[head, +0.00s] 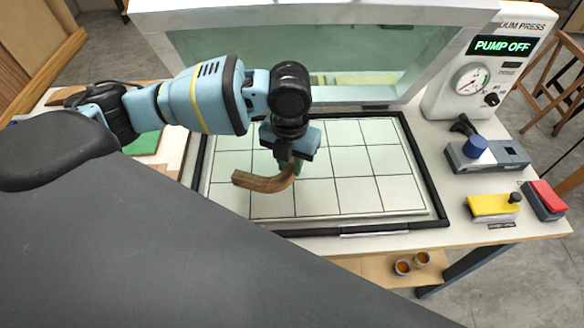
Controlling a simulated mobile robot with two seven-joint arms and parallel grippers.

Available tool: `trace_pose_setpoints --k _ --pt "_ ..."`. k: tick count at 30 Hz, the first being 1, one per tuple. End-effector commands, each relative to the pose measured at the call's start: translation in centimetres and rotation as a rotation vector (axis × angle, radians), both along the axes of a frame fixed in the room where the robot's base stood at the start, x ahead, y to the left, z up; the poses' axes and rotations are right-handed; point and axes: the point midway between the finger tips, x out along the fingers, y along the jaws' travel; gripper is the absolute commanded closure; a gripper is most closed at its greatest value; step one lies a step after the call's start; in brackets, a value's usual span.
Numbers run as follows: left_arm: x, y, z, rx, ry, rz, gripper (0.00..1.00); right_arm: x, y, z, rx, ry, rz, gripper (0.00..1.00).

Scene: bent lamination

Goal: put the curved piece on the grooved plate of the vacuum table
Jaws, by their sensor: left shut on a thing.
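The curved piece (265,184) is a brown, wood-coloured bent strip. My left gripper (290,165) is shut on it near its right, upturned end and holds it over the left-middle part of the grooved plate (345,195). The plate is pale with dark grid lines and lies within a black frame (440,205) on the vacuum table. I cannot tell how high the piece is above the plate. The fingertips are partly hidden by the gripper body. My right gripper does not show.
A raised white-framed lid with a clear window (300,55) stands behind the plate. The control box (485,75) reads PUMP OFF. A blue-knobbed valve (475,148), a yellow block (493,206) and a red block (547,197) sit right. The plate's right half is bare.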

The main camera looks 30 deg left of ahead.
Motion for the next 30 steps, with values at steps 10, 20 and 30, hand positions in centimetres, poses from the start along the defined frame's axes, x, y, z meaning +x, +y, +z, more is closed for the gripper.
trace_pose_setpoints --k 10,20,30 --pt "0.9 0.1 -1.3 0.001 0.001 0.001 1.00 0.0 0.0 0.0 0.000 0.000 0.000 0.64" --pt "0.9 0.1 -3.5 0.000 -0.004 0.000 1.00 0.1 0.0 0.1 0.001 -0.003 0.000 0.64" --pt "0.9 0.1 -3.9 0.000 -0.002 0.000 0.66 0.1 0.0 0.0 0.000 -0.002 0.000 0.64"
